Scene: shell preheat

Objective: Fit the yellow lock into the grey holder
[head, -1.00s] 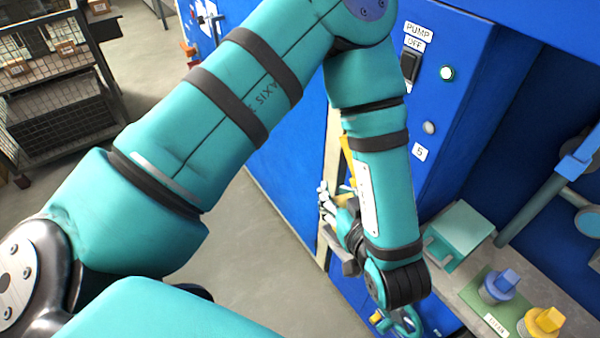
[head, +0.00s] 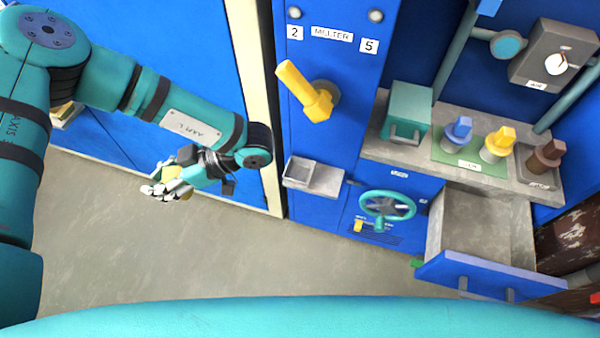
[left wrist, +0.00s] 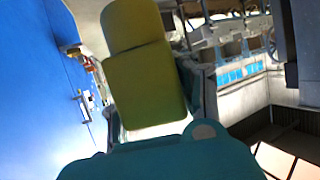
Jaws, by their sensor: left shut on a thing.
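My left gripper (head: 167,189) is in front of the blue cabinet, left of the melter panel, with its fingers to the left and down. It is shut on a yellow lock (head: 187,155), which is mostly hidden by the gripper in the head view. In the left wrist view the yellow block-shaped piece (left wrist: 145,85) fills the middle, close to the camera. A small grey open holder (head: 314,177) sticks out of the blue melter panel, to the right of the gripper and apart from it. My right gripper is not in view.
A big yellow handle (head: 310,95) sits on the melter panel above the holder. A teal handwheel (head: 386,207) and an open drawer (head: 490,272) are at right. The bench (head: 390,150) carries a teal box (head: 406,112) and blue, yellow and brown plugs. Floor is clear below the gripper.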

